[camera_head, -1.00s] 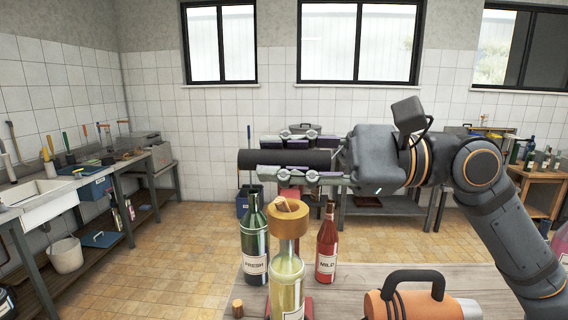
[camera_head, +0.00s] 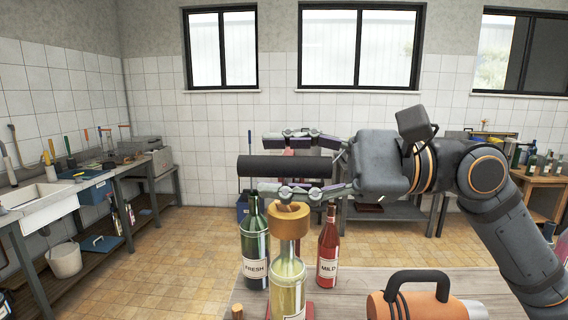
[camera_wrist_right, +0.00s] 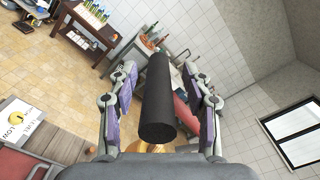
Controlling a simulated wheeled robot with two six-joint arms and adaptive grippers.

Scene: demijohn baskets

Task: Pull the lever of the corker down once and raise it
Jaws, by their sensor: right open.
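The corker's lever shows as a thick black handle (camera_head: 288,167), lying roughly level in the head view. It also shows in the right wrist view (camera_wrist_right: 157,105), between the fingers. My right gripper (camera_head: 265,164) is open around the handle, one finger above it and one below, with gaps on both sides. Both fingers also show in the right wrist view (camera_wrist_right: 159,70). A red part (camera_wrist_right: 185,112) shows beside the handle there. A bottle of pale yellow liquid (camera_head: 287,282) stands below, with a round wooden piece (camera_head: 288,222) at its top. My left gripper is out of view.
A green bottle labelled FRESH (camera_head: 254,250) and a red bottle labelled MILD (camera_head: 328,252) stand behind the yellow one. A cork (camera_head: 237,312) stands at the table's left edge. An orange device with a black handle (camera_head: 425,303) lies at the front right of the wooden table (camera_head: 350,276).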

